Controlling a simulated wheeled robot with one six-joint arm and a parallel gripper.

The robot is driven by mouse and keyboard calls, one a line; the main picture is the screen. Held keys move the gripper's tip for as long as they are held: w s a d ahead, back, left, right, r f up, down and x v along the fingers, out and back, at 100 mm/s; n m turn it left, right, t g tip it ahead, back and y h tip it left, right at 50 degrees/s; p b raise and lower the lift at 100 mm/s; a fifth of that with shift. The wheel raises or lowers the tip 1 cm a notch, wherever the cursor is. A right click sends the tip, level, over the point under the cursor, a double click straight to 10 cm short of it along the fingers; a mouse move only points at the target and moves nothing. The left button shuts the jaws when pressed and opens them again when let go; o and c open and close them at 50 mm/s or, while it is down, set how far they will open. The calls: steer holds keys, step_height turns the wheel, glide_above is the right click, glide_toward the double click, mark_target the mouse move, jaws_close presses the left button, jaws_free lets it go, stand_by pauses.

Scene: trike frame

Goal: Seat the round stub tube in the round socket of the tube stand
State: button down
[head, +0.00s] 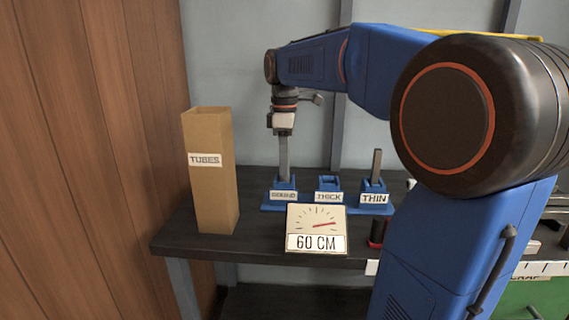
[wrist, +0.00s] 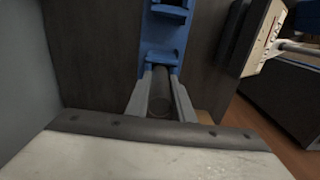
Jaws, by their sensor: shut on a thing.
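The tube stand (head: 341,209) is blue and stands on the dark bench, with three sockets labelled ROUND, THICK and THIN. My gripper (head: 284,164) points straight down over the round socket (head: 284,186) at the left end. In the wrist view my gripper (wrist: 161,80) is shut on the dark round stub tube (wrist: 159,102), one finger along each side. The tube is upright and its lower end meets the blue round socket (wrist: 162,57). How deep it sits is hidden. The thick socket (head: 329,184) looks empty. A grey tube (head: 376,164) stands in the thin socket.
A tall cardboard box (head: 210,190) labelled TUBES stands left of the stand. A dial gauge (head: 316,228) reading 60 CM stands in front of it. A dark red-banded object (head: 377,232) is at the right. The grey wall is close behind. Bare bench (head: 180,238) lies at the front left.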

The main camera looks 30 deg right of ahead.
steer(key=shift+f, duration=0.1)
steer(key=c, duration=1.5)
jaws_free()
steer(key=shift+c, duration=0.2)
step_height(320, 180, up, 12)
steer(key=shift+r, duration=0.15)
steer(key=shift+s, duration=0.1)
